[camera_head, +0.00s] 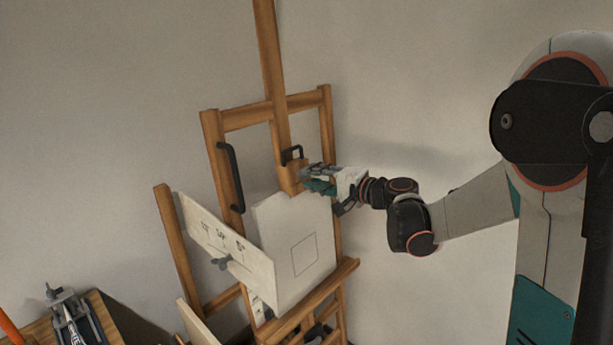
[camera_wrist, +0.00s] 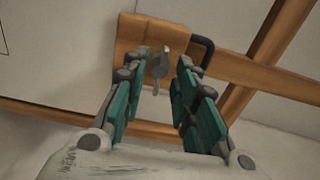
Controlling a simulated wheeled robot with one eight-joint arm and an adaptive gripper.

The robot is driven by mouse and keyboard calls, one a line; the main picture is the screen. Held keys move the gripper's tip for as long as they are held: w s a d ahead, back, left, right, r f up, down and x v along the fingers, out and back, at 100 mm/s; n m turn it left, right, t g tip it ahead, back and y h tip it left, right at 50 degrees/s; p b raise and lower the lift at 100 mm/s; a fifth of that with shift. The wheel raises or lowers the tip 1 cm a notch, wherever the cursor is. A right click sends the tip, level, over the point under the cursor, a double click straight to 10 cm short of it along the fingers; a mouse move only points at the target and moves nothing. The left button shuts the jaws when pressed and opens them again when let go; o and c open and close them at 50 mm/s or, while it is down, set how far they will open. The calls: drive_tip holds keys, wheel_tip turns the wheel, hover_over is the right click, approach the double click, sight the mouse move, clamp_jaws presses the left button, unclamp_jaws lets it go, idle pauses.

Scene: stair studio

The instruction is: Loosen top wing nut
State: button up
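The top wing nut (camera_wrist: 160,66) is grey metal and sits on a wooden block (camera_wrist: 130,40) of the easel. In the wrist view it lies between and just beyond my fingertips. My gripper (camera_wrist: 166,68) is open, with teal finger pads on both sides of the wing nut and a visible gap to each. In the head view my gripper (camera_head: 308,178) is at the upper right of the canvas, by the easel's central mast (camera_head: 271,60); it hides the wing nut there. Whether a finger touches the nut cannot be told.
A white canvas (camera_head: 295,245) with a drawn square stands on the easel ledge (camera_head: 310,300). A black handle (camera_head: 231,177) is on the left post, another (camera_wrist: 204,50) beside the block. A marked panel (camera_head: 222,245) carries another grey wing nut (camera_head: 222,263). A wall stands behind.

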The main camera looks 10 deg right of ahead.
drive_tip(key=v, duration=0.5)
drive_tip(key=shift+s+d+r, duration=0.1)
drive_tip(key=shift+s+d, duration=0.1)
drive_tip(key=shift+s, duration=0.1)
